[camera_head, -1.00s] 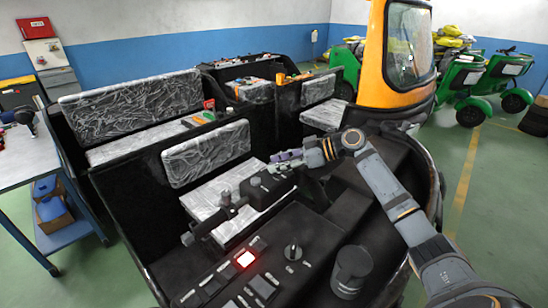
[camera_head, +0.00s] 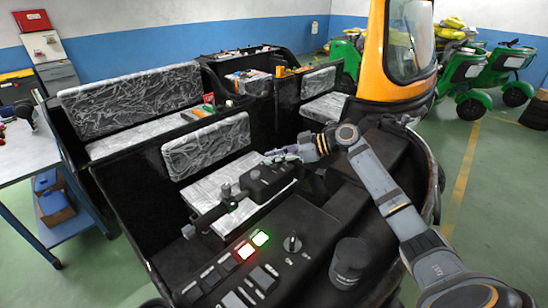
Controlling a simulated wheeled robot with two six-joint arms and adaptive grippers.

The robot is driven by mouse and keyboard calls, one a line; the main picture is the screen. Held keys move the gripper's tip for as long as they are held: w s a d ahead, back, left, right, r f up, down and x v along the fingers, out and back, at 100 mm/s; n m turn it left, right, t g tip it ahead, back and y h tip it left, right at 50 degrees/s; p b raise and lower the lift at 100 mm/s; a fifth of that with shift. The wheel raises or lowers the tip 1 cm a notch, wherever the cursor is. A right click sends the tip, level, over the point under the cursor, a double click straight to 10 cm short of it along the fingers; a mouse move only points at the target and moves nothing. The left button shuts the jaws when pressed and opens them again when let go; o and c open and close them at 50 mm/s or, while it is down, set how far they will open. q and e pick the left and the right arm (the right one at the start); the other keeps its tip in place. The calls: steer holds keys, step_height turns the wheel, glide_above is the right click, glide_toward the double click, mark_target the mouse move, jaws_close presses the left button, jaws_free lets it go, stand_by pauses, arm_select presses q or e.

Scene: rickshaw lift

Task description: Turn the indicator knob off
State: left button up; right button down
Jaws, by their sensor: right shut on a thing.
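My right gripper (camera_head: 288,154) reaches in from the right and is shut at the far right end of the dark handlebar (camera_head: 210,216). It seems to be closed on the handlebar grip, which it mostly hides. A dark control box (camera_head: 268,181) sits on the bar just beside the gripper. A small upright knob (camera_head: 293,242) stands on the black dash panel, clear of the gripper. I cannot tell for sure which part is the indicator knob. On the dash, a red light (camera_head: 245,250) and a green light (camera_head: 260,238) are lit.
Several dark switches lie around the lights. A black round cap (camera_head: 349,261) stands at the dash's right. Plastic-wrapped seats (camera_head: 205,147) lie behind the handlebar. A table (camera_head: 25,155) stands at the left, and green vehicles (camera_head: 470,80) at the back right.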

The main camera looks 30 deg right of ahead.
steer(key=shift+f+m+h, duration=0.1)
steer(key=shift+m+h, duration=0.2)
steer(key=shift+s+m+t+h, duration=0.1)
steer(key=shift+m+t+h, duration=0.45)
steer(key=shift+t, duration=0.25)
steer(key=shift+r+m+t+h+p, duration=0.2)
steer(key=shift+m+t+h+p, duration=0.15)
steer(key=shift+m+t+h, duration=0.4)
steer(key=shift+a+r+m+t+h+p, duration=0.15)
steer(key=shift+m+t+h+p, duration=0.3)
steer(key=shift+m+h+p, duration=0.6)
steer(key=shift+m+t+p, duration=0.3)
steer(key=shift+m+p, duration=0.15)
steer(key=shift+p, duration=0.4)
steer(key=shift+f+m+h+p, duration=0.2)
steer(key=shift+m+h+p, duration=0.15)
steer(key=shift+h, duration=0.2)
steer(key=shift+f, duration=0.1)
